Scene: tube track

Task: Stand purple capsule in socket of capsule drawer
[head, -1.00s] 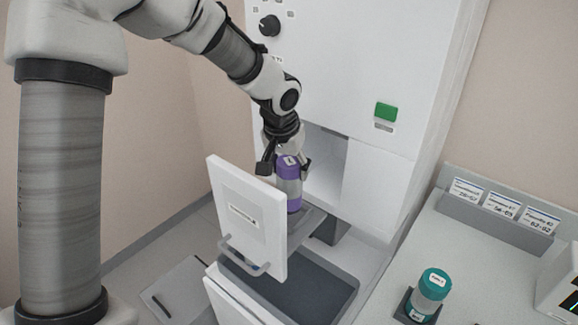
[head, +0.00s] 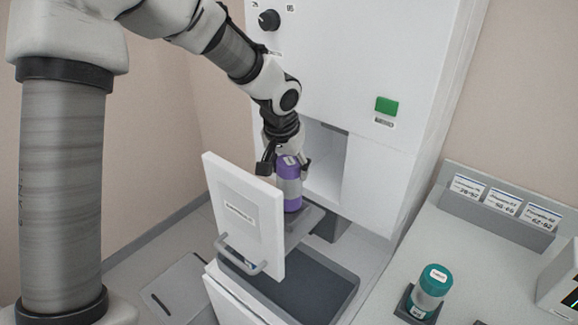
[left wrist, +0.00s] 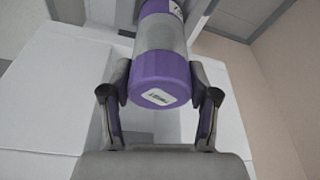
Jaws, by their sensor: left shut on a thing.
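The purple capsule (head: 289,185) has purple ends and a clear grey middle. It stands upright behind the white front panel of the open capsule drawer (head: 243,215). My left gripper (head: 286,165) is shut on its upper end from above. In the left wrist view the capsule (left wrist: 164,72) sits between the two fingers (left wrist: 160,100), its labelled cap toward the camera. The capsule's lower end is over the grey drawer carrier (head: 306,222). The socket is hidden by the capsule and panel, so I cannot tell whether the capsule is seated. My right gripper is not in view.
A white machine (head: 370,80) with a green button (head: 386,106) stands behind the drawer. A dark tray (head: 310,285) lies below it. On the right counter (head: 480,260) a teal capsule (head: 431,288) stands in a dark holder, near a rack of labelled cards (head: 500,210).

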